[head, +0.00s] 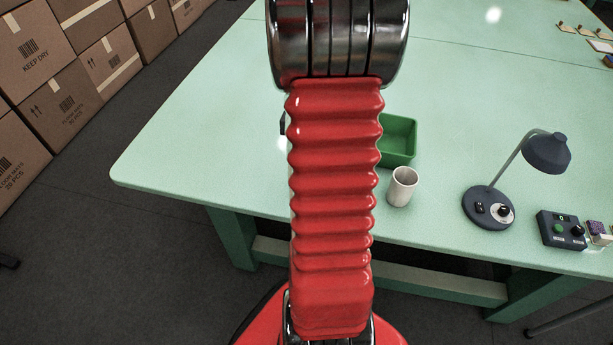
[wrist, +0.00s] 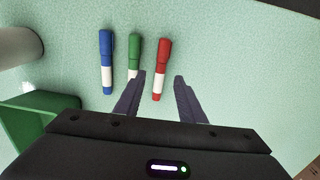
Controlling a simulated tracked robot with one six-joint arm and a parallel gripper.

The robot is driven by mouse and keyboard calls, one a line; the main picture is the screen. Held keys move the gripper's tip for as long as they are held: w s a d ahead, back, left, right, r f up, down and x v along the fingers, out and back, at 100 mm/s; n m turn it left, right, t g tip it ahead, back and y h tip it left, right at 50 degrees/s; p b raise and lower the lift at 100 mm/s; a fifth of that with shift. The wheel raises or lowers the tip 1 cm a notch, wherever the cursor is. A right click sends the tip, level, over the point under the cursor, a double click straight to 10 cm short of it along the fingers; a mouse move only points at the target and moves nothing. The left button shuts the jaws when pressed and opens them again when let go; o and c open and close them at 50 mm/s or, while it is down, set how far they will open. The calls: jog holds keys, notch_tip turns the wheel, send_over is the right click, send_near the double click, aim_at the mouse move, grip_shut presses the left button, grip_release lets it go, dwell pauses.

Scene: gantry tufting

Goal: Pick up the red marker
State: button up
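The red marker (wrist: 163,64) lies on the pale green table in the wrist view, with a white band toward its lower end. My gripper (wrist: 161,75) is open, and its two dark fingers stand apart on either side of the red marker's lower part in the picture. I cannot tell how high the fingers are above the table. A green marker (wrist: 135,52) lies just left of it, partly behind the left finger. A blue marker (wrist: 106,58) lies further left. In the head view my red arm hides the markers and the gripper.
A green tray (head: 400,137) and a white cup (head: 402,187) stand right of my arm in the head view. A desk lamp (head: 545,153) and a small control box (head: 562,230) stand further right. Cardboard boxes (head: 75,95) are stacked beyond the table (head: 190,165) at left.

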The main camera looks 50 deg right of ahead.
jog(key=shift+f, duration=2.25)
jog(key=shift+c, duration=0.4)
grip_shut()
